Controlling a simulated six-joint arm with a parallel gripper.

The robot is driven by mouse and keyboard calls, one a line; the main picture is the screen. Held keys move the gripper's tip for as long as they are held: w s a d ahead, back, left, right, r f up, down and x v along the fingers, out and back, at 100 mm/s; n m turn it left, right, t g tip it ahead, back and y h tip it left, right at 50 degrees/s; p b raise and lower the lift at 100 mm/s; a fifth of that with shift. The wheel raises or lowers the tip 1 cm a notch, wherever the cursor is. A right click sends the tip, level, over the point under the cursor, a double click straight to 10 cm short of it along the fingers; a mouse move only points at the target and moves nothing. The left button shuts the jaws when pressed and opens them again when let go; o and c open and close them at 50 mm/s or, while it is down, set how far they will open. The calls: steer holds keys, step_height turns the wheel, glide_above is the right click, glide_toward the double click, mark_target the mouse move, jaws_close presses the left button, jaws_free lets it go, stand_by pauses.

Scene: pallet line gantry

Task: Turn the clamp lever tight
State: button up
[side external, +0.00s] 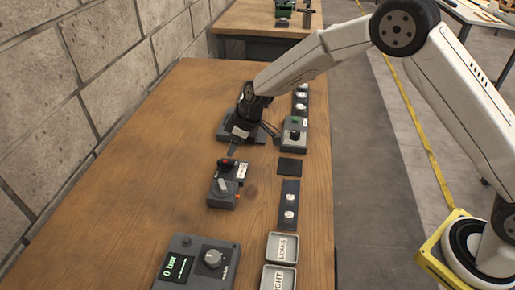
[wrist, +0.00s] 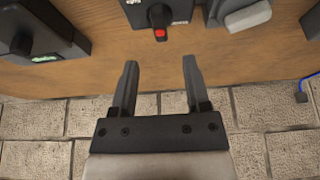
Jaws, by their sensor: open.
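A black lever with a red tip (wrist: 159,22), which I take to be the clamp lever, stands on a dark box (wrist: 133,16) at the top of the wrist view. White lettering flanks it, too small to read surely. In the side external view the lever (side external: 227,163) sits on the box in the middle of the bench. My gripper (wrist: 160,63) is open and empty. Its fingers are apart from the lever, on its wall side, with the lever roughly in line with the gap between them. In the side view my gripper (side external: 234,151) is low over the bench, just beyond the lever.
A grey-handled switch box (side external: 222,193) stands close beside the lever box. A dark box with a green label (wrist: 45,58) is at the left of the wrist view. A gauge box (side external: 197,262) and trays (side external: 282,247) stand at the front. The block wall (side external: 95,75) runs along the left.

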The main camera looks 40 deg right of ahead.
mark_target(225, 161)
steer(key=shift+x, duration=3.5)
jaws_close()
